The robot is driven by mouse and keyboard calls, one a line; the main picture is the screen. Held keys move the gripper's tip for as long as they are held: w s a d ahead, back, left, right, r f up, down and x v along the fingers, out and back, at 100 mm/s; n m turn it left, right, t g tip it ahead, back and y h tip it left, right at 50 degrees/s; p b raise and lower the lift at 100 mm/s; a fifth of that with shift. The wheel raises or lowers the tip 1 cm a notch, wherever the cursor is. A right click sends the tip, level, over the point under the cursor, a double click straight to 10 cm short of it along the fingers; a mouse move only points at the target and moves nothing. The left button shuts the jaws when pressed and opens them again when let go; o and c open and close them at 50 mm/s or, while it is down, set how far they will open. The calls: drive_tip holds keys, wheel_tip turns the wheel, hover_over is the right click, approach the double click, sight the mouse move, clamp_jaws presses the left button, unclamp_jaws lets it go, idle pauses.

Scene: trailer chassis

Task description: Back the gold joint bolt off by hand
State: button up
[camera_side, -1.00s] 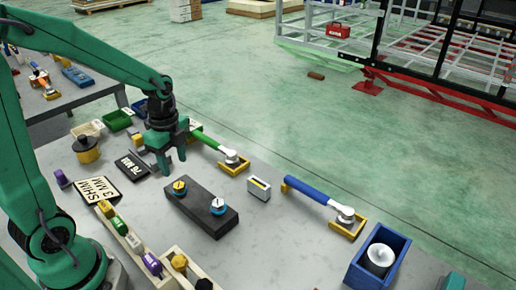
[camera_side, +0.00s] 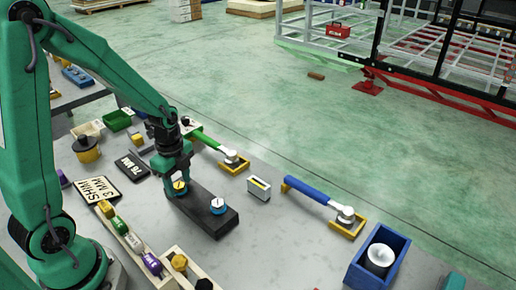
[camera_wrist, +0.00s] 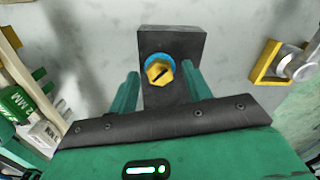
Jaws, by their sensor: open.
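My gripper (camera_side: 176,178) is open and low over that end of the block. In the wrist view its two fingers (camera_wrist: 160,86) stand to the left and right of the bolt, with gaps visible.
A blue-handled wrench (camera_side: 312,190) and a green-handled wrench (camera_side: 207,140) lie in yellow holders. A small grey-and-yellow piece (camera_side: 258,188) stands between them. A blue bin (camera_side: 372,268) is at the right front, and a wooden rack (camera_side: 128,240) of coloured parts at the left front.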

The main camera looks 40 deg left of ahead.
drive_tip(key=c, duration=1)
